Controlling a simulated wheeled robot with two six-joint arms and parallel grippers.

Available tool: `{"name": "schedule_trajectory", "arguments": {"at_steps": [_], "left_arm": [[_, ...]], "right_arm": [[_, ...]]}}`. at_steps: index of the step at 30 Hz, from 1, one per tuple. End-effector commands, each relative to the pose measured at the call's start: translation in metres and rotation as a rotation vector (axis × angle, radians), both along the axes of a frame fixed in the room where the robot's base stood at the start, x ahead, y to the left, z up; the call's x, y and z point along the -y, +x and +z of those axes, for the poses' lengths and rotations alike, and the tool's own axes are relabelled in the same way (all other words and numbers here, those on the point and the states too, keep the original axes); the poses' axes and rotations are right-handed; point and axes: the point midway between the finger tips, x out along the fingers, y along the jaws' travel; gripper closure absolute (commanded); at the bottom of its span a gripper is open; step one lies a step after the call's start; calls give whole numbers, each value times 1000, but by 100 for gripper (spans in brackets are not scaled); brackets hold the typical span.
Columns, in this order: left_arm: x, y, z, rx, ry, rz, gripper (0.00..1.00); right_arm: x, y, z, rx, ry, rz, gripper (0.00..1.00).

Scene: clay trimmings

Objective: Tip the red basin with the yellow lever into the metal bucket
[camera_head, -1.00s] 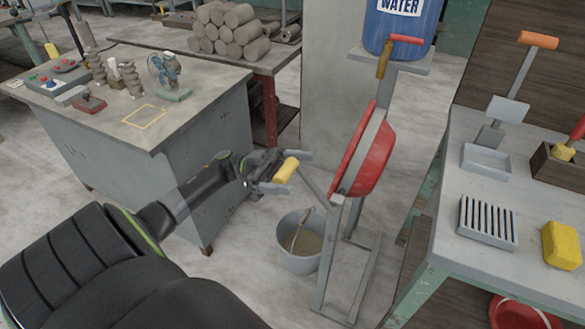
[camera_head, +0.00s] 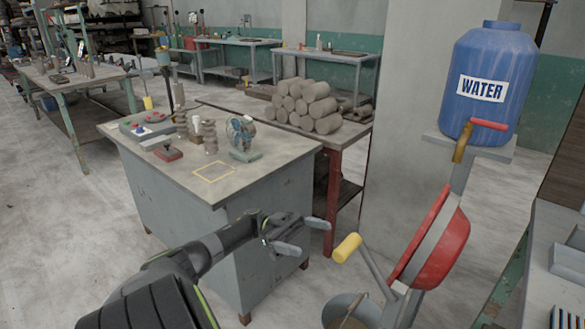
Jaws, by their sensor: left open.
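The red basin (camera_head: 438,250) hangs in its stand, tilted steeply with its open side facing left. The yellow lever (camera_head: 346,247) is a yellow grip on a grey bar that reaches out left from the basin. The metal bucket (camera_head: 333,309) stands on the floor below the lever and basin, cut off by the bottom edge. A brownish content shows inside it. My left gripper (camera_head: 303,236) is open and empty, just left of the yellow grip and apart from it. The inside of the basin is hidden from this side. My right gripper is out of view.
A grey workbench (camera_head: 258,165) with a small fan (camera_head: 241,135) stands behind my left arm. A blue water barrel (camera_head: 490,85) stands on a shelf behind the basin. Another table (camera_head: 548,240) is at the right edge. Clay logs (camera_head: 305,104) are stacked farther back.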

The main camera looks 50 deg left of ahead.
Motion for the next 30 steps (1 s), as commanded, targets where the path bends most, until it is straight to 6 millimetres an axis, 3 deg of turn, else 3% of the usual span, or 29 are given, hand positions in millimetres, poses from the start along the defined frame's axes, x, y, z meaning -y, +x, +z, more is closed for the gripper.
{"name": "schedule_trajectory", "arguments": {"at_steps": [3,10,30], "left_arm": [[-20,-4,-10,0,0,3,10],[-39,-9,-14,1,0,0,10],[-43,-10,-15,0,0,0,10]], "right_arm": [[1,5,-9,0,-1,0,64],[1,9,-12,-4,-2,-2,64],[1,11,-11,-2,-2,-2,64]]}}
